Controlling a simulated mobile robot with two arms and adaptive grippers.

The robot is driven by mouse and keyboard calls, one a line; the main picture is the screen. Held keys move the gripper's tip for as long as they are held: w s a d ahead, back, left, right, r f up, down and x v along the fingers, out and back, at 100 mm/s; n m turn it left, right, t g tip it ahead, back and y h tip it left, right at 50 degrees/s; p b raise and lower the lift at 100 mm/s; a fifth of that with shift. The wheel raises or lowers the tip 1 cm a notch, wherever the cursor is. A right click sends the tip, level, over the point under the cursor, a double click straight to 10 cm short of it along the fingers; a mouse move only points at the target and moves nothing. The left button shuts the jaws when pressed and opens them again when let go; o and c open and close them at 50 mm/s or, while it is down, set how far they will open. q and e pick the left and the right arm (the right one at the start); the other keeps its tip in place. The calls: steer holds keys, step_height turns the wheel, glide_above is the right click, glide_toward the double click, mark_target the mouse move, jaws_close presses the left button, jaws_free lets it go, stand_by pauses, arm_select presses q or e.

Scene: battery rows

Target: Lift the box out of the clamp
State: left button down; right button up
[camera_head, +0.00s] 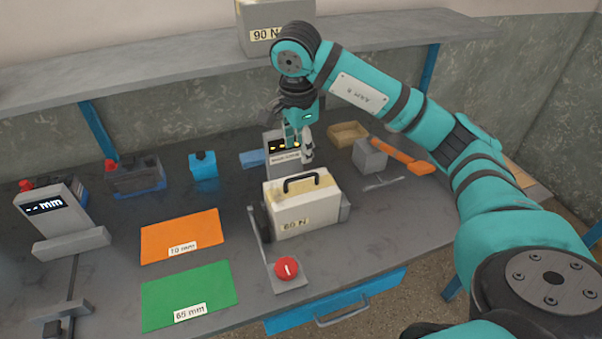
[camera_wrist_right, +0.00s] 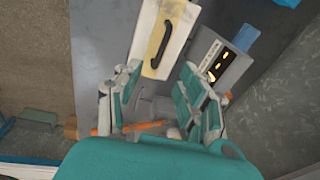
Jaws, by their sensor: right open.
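The cream box (camera_head: 318,205) with a black handle on top and a label that seems to read 60 N or 80 N stands upright on the table. It sits between the dark grey jaws of the clamp (camera_head: 344,208). My right gripper (camera_head: 303,155) is open and empty, pointing down above and behind the box, apart from it. In the right wrist view the box (camera_wrist_right: 179,50) and its handle lie beyond the open fingers (camera_wrist_right: 159,72). My left gripper is not in view.
A red button (camera_head: 287,268) is in front of the clamp. A grey device with yellow lights (camera_head: 283,147) stands behind the box. A grey block (camera_head: 370,156) and orange tool (camera_head: 402,157) lie right. Orange (camera_head: 180,232) and green (camera_head: 185,290) mats lie left. A shelf (camera_head: 170,72) runs behind.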

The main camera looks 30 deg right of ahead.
mark_target(301, 176)
steer(key=f, duration=0.2)
steer(key=f+p, duration=0.1)
steer(key=f, duration=0.2)
steer(key=w+d+f, duration=0.1)
steer(key=f, duration=0.2)
steer(key=shift+f, duration=0.15)
steer(key=shift+w+d+f+p, duration=0.1)
steer(key=shift+w+f+p, duration=0.1)
steer(key=shift+f, duration=0.35)
steer(key=shift+w+d+f+p, duration=0.1)
steer(key=shift+f+p, duration=0.1)
steer(key=shift+f, duration=0.65)
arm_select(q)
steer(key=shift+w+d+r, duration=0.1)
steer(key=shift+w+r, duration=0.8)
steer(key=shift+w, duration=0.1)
arm_select(e)
steer(key=shift+f, duration=0.2)
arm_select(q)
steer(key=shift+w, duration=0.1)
arm_select(e)
jaws_close()
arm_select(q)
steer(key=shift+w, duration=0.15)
arm_select(e)
steer(key=shift+w, duration=0.1)
steer(key=shift+r, duration=0.1)
